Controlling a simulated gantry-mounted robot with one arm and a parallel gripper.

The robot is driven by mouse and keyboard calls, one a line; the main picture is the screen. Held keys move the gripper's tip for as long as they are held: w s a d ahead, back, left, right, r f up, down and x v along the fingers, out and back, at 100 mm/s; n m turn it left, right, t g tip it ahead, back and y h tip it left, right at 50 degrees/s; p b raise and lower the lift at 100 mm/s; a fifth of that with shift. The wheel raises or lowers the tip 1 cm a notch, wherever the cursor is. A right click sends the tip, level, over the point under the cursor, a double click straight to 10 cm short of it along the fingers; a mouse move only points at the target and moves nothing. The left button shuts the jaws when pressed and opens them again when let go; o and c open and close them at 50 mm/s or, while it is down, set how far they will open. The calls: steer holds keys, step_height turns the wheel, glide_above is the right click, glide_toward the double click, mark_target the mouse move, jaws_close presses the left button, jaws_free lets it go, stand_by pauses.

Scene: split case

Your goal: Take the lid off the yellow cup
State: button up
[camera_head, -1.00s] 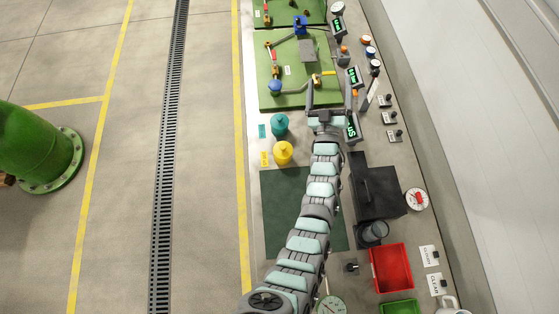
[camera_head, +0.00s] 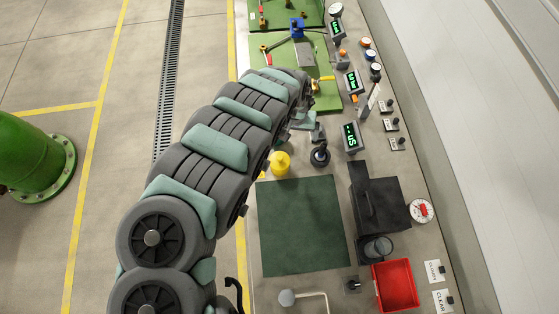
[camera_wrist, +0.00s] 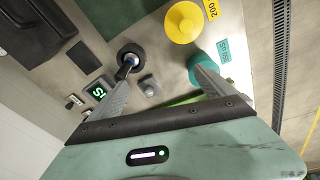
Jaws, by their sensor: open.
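In the head view my arm mostly hides the gripper.
A teal cup (camera_wrist: 201,64) is partly behind the right finger. A black round-based device (camera_wrist: 130,56) stands near the left fingertip; it also shows in the head view (camera_head: 320,156). A dark green mat (camera_head: 300,226) is clear. A black box (camera_head: 380,200) and red tray (camera_head: 396,285) stand right.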

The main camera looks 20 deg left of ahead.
steer(key=g, duration=0.2)
glide_above(280, 158)
steer(key=w, duration=0.1)
steer(key=f, duration=0.3)
steer(key=shift+s+d+f+y, duration=0.2)
steer(key=shift+s+f+y, duration=0.1)
steer(key=shift+f, duration=0.1)
steer(key=shift+s+a+f, duration=0.1)
steer(key=shift+a+f, duration=0.05)
steer(key=shift+f, duration=1.55)
steer(key=shift+s+a+f, duration=0.1)
steer(key=shift+a+f, duration=0.05)
steer(key=shift+f, duration=1.55)
steer(key=shift+c, duration=0.3)
steer(key=c, duration=1.3)
